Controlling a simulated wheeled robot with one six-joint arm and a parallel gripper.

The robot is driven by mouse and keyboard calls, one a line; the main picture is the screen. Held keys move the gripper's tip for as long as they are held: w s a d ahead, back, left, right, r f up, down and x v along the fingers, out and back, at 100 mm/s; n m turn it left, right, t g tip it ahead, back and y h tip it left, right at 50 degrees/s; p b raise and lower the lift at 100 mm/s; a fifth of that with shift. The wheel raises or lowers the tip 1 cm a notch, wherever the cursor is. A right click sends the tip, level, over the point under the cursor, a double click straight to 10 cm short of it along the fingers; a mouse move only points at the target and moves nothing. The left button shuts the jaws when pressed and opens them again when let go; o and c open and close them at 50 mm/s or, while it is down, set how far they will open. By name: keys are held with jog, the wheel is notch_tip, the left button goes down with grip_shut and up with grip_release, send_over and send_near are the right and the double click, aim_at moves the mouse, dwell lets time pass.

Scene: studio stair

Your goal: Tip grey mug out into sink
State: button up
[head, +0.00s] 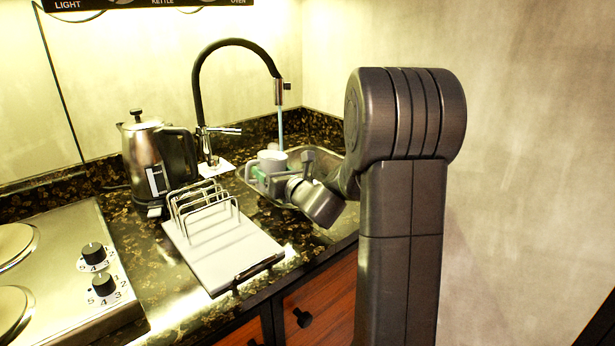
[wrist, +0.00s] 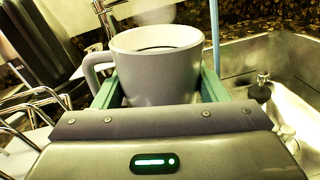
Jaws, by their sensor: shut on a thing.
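The grey mug (wrist: 158,70) is upright between the green fingers of my gripper (wrist: 160,95), with its handle to the left in the wrist view. A dark band shows inside its rim; I cannot tell how full it is. In the head view the mug (head: 272,160) is over the left part of the sink (head: 321,158), and my gripper (head: 270,175) is shut on it. My arm hides part of the sink. The metal basin of the sink (wrist: 290,75) also shows at the right of the wrist view.
A black tap (head: 235,42) arches over the sink, with a bluish stream below its spout. A steel kettle (head: 146,155), a wire rack (head: 204,203) on a white board (head: 222,250) and a hob (head: 60,270) stand to the left. A wall is close on the right.

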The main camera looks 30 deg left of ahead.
aim_at(285, 157)
jog(key=shift+w+r+m+p, duration=0.15)
jog(key=shift+r+m+p, duration=0.15)
jog(key=shift+r+p, duration=0.25)
jog(key=w+m+p, duration=0.1)
jog(key=p, duration=0.2)
jog(key=w+d+r+m+p, duration=0.1)
jog(key=m+p, duration=0.1)
jog(key=p, duration=0.1)
jog(key=r+m+p, duration=0.1)
jog(key=p, duration=0.2)
jog(key=shift+w+d+m, duration=0.3)
jog(key=shift+w+m, duration=0.1)
jog(key=shift+f, duration=0.35)
jog(key=shift+w+d+f+m+p, duration=0.1)
jog(key=shift+w+f+m+p, duration=0.15)
jog(key=shift+m+p, duration=0.7)
jog(key=shift+r+m+p, duration=0.45)
jog(key=shift+m+p, duration=0.3)
jog(key=shift+p, duration=0.8)
jog(key=shift+f+m+p, duration=0.35)
jog(key=shift+m+p, duration=0.55)
jog(key=shift+w+d+r+m+p, duration=0.15)
jog(key=shift+r+m+p, duration=0.25)
jog(key=shift+m+p, duration=0.75)
jog(key=shift+w+d+f+m+p, duration=0.3)
jog(key=shift+w+f+m+p, duration=0.15)
jog(key=shift+w+m+p, duration=0.25)
dwell(0.5)
